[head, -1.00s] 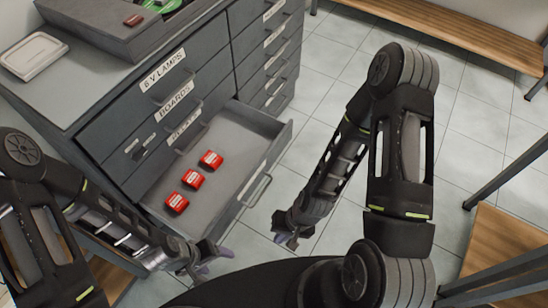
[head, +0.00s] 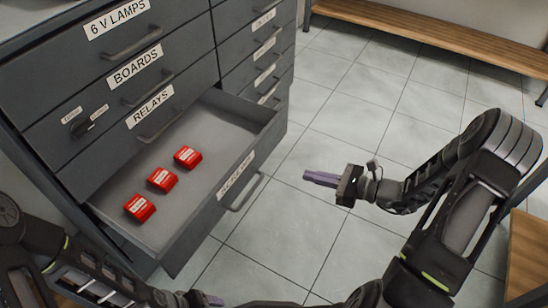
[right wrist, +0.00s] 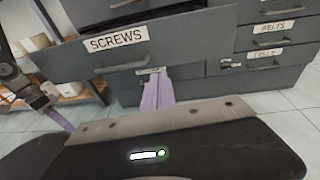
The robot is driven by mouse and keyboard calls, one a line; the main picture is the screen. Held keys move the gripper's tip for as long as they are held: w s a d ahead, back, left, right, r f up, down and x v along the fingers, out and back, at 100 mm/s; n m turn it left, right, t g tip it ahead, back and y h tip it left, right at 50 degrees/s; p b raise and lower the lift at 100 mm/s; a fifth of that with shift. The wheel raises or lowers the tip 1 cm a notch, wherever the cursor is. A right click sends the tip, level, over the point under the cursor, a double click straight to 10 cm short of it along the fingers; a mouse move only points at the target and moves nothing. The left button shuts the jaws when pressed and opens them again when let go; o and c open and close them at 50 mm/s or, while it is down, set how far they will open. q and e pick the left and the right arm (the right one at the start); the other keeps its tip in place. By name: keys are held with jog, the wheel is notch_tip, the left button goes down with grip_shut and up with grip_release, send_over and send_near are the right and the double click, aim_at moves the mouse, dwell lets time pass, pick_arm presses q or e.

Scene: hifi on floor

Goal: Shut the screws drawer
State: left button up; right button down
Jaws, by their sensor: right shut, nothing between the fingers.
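The screws drawer (head: 237,178) is pulled well out of the grey cabinet, with three red boxes (head: 163,180) lying inside. Its front, labelled SCREWS (right wrist: 115,39), faces me in the right wrist view and has a bar handle. My right gripper (head: 320,179) is shut and empty. It is in front of the drawer front, apart from it, with its lavender fingers pointing towards the cabinet. Those fingers also show in the right wrist view (right wrist: 157,92), below the drawer front. My left gripper (head: 207,299) is partly cut off at the bottom edge, and its jaw opening is unclear.
Above the open drawer are shut drawers labelled RELAYS (head: 150,107), BOARDS (head: 134,67) and 6 V LAMPS (head: 117,18). Another column of shut drawers (head: 262,55) stands beside them. A wooden bench (head: 440,35) is at the back. The tiled floor before the drawer is clear.

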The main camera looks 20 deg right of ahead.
aim_at(264, 136)
jog(key=r, duration=0.1)
jog(key=w+d+r+m+t, duration=0.1)
jog(key=r, duration=0.1)
jog(key=d+r+t, duration=0.1)
jog(key=r, duration=0.1)
jog(key=shift+w+d+y, duration=0.1)
jog(key=shift+w+y, duration=0.2)
jog(key=shift+w, duration=0.1)
pick_arm(q)
jog(key=shift+f, duration=0.1)
pick_arm(e)
jog(key=b+x, duration=0.3)
jog(key=x, duration=1)
jog(key=shift+w, duration=0.3)
pick_arm(q)
jog(key=f, duration=0.2)
jog(key=w+f, duration=0.1)
jog(key=shift+a+f, duration=0.15)
jog(key=shift+a, duration=0.25)
pick_arm(e)
jog(key=shift+w+a, duration=0.15)
jog(key=shift+a, duration=0.15)
jog(key=shift+w+r, duration=0.1)
